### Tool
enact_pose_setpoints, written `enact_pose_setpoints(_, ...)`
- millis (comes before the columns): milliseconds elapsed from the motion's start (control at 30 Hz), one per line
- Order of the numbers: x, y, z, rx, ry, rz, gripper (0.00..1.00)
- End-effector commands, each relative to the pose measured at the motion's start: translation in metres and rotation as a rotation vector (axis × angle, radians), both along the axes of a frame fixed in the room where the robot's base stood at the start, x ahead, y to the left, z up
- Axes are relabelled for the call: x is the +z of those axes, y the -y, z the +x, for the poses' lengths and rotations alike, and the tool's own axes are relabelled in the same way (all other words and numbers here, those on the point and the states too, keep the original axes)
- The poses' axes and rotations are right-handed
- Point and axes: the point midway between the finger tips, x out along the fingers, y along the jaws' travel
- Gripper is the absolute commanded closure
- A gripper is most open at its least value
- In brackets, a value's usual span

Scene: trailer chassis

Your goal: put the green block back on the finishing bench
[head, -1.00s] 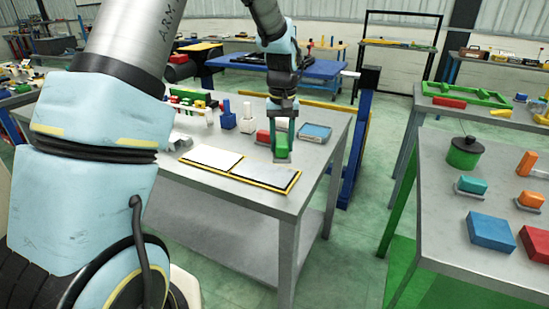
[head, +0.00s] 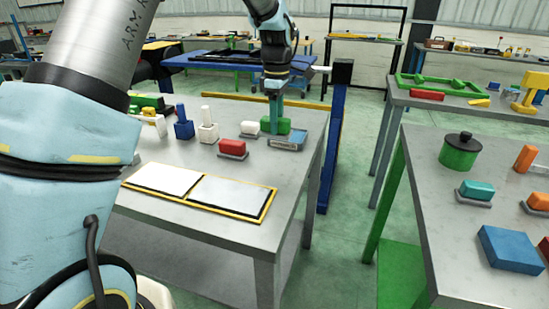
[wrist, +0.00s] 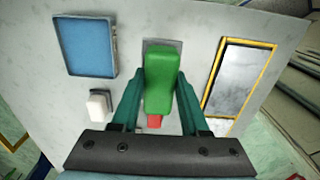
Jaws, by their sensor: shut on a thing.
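The green block (head: 277,126) is between the two teal fingers of my gripper (head: 273,112), which is shut on it. In the wrist view the green block (wrist: 160,85) is upright in the picture between the fingertips (wrist: 159,76). It covers part of a grey patch and a red block (wrist: 154,120) below it. A grey metal bench (head: 200,240) is beneath. I cannot tell the height of the gap under the block.
Two pale panels in a yellow frame (head: 230,213) lie at the bench's front. Blue (head: 184,128) and white (head: 208,131) handled pieces stand on the left. A blue post (head: 334,140) rises just past the right edge. Another bench (head: 440,215) holds a green pot (head: 460,151) and several blocks.

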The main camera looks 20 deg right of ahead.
Motion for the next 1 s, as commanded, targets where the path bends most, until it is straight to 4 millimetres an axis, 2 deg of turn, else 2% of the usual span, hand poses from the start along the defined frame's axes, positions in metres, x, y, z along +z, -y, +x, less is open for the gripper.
enact_pose_setpoints(233, -0.042, -0.001, -0.001, 0.005, -0.006, 0.004, 1.0)
enact_pose_setpoints(467, -0.062, -0.001, -0.001, 0.004, -0.003, 0.003, 1.0)
enact_pose_setpoints(700, -0.091, -0.001, -0.001, 0.002, -0.004, 0.003, 1.0)
enact_pose_setpoints(1000, -0.095, 0.0, -0.001, 0.002, -0.001, 0.001, 1.0)
